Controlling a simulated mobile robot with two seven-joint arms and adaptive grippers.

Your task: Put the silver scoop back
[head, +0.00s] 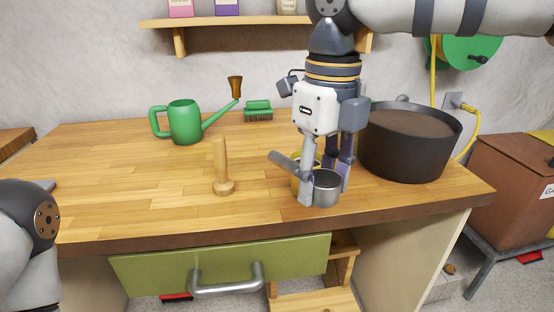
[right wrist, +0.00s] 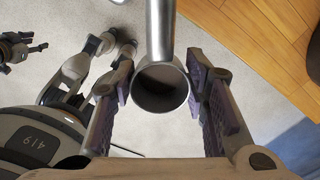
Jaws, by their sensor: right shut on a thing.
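The silver scoop (head: 326,189) is a small metal cup with a straight handle pointing up and left in the head view. My right gripper (head: 324,186) is shut on the scoop's cup, one finger on each side. In the right wrist view the cup (right wrist: 160,88) sits between the fingers of the gripper (right wrist: 161,84), with its handle toward the top. Grey floor shows behind it there, and the table edge is at the upper right. In the head view my left arm is at the lower left, its gripper out of frame. A small gripper-like shape at the wrist view's left edge is unclear.
A dark pot of brown material (head: 408,145) stands right of my gripper on the wooden table (head: 110,190). A wooden tamper (head: 221,170), green watering can (head: 185,122) and green brush (head: 258,110) stand left. A yellow object (head: 297,181) is partly hidden behind the gripper. A shelf (head: 225,20) hangs above.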

